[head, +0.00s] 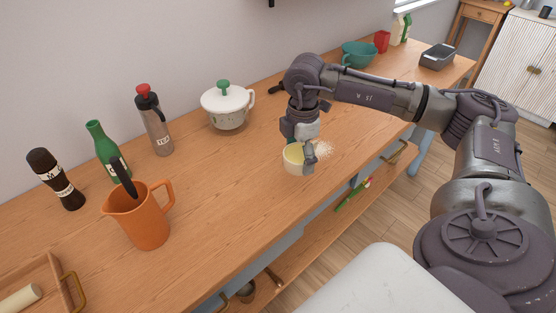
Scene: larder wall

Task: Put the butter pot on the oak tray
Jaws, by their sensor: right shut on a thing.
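A small cream pot with a pale yellow inside (292,158), which I take for the butter pot, is at the front part of the wooden counter. My right gripper (308,149) comes down over it from above and is shut on its right side. I cannot tell whether the pot touches the counter. The oak tray (44,276) with brass handles is at the bottom left, partly cut off by the picture edge. A pale cylinder (20,298) lies in it. My left gripper is out of view.
An orange jug (145,220), a green bottle (103,148), a dark mill (56,178), a red-topped flask (154,122) and a white lidded pot (227,106) stand left of the gripper. The counter between pot and jug is clear.

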